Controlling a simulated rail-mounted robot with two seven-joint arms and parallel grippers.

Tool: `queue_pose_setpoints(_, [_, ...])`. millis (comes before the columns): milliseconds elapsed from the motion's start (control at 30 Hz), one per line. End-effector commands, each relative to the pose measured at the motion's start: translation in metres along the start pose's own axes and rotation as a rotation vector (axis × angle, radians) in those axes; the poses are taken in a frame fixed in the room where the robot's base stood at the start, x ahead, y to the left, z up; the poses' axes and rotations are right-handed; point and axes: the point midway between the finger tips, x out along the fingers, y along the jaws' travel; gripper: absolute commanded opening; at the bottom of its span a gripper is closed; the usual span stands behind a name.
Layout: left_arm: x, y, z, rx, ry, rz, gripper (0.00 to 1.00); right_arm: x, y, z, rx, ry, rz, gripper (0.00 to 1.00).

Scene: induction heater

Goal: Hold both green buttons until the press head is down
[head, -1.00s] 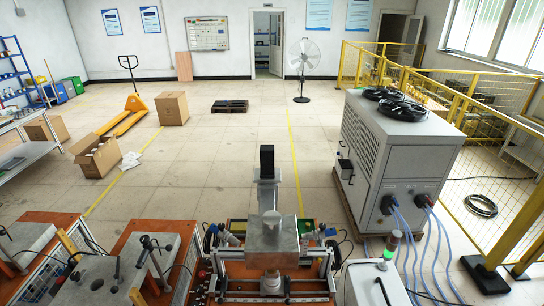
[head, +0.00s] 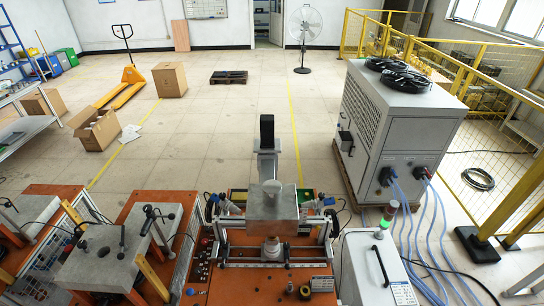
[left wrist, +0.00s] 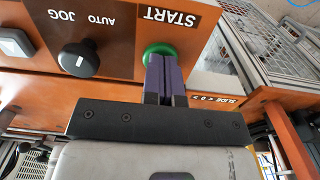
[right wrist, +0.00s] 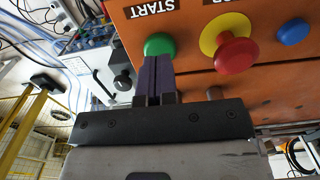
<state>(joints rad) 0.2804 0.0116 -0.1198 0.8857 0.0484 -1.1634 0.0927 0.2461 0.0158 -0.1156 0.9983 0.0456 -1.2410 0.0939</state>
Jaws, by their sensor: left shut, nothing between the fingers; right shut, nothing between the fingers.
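In the left wrist view, a green button (left wrist: 156,47) sits under a START label on an orange panel. My left gripper (left wrist: 161,57) is shut and empty, its purple fingertips at the button and covering part of it. In the right wrist view, another green START button (right wrist: 160,42) shows. My right gripper (right wrist: 158,58) is shut and empty, its fingertips against or just in front of it. How far either button is pushed in cannot be told. In the head view, the press's grey block (head: 270,230) stands above a pale round part (head: 271,248); neither gripper shows there.
A black AUTO/JOG knob (left wrist: 78,58) is beside the left button. A red emergency button (right wrist: 236,54) on a yellow ring and a blue button (right wrist: 292,32) are right of the right button. A grey chiller (head: 400,130) stands to the right in the head view.

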Motion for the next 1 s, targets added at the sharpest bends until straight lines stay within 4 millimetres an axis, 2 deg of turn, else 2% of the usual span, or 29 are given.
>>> queue_pose_setpoints(1000, [0.001,0.000,0.001,0.000,-0.001,0.000,0.00,0.018,0.000,-0.001,0.000,-0.001,0.000,0.00])
